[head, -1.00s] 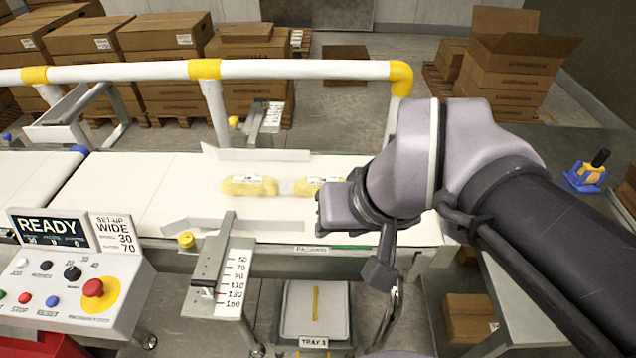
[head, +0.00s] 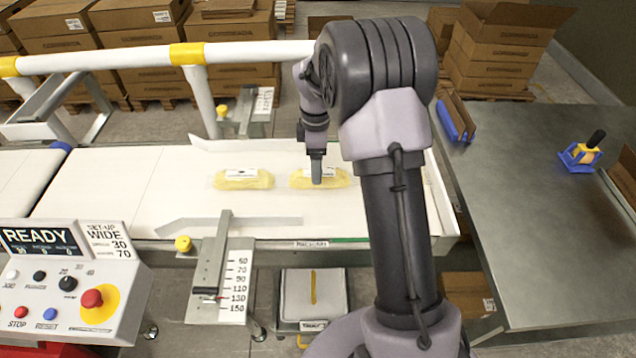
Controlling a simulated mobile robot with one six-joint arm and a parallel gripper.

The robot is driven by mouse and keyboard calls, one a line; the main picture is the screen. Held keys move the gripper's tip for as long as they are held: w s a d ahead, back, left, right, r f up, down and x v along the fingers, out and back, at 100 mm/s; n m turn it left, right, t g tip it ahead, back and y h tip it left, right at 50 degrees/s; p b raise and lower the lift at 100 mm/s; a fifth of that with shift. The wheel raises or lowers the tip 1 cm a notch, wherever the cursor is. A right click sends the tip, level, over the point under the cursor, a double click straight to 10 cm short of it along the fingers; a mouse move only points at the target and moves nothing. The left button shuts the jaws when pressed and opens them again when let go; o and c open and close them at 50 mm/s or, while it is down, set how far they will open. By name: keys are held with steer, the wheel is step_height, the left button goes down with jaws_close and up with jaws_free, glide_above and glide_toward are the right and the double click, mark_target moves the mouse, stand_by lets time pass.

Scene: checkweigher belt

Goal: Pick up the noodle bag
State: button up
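Two clear bags of yellow noodles with white labels lie end to end on the white belt (head: 120,185). The left noodle bag (head: 240,180) is in full view. The right noodle bag (head: 335,180) is partly covered by my gripper (head: 317,178), which points straight down over its middle. I see the fingers edge-on, so their opening is hidden. I cannot tell whether they touch the bag. The bag appears to lie flat on the belt.
A white rail with yellow joints (head: 190,53) runs behind the belt. Angled guide plates (head: 225,224) flank it. A control panel (head: 60,280) stands front left, a tray (head: 298,300) below the belt, and a grey table (head: 530,240) at right with a blue-yellow tool (head: 580,155).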

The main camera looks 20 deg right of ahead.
steer(key=f+b, duration=0.1)
steer(key=f, duration=0.1)
steer(key=f+b, duration=0.1)
steer(key=f, duration=0.1)
steer(key=d+f+b, duration=0.1)
steer(key=f, duration=0.1)
steer(key=shift+a+r, duration=0.1)
jaws_close()
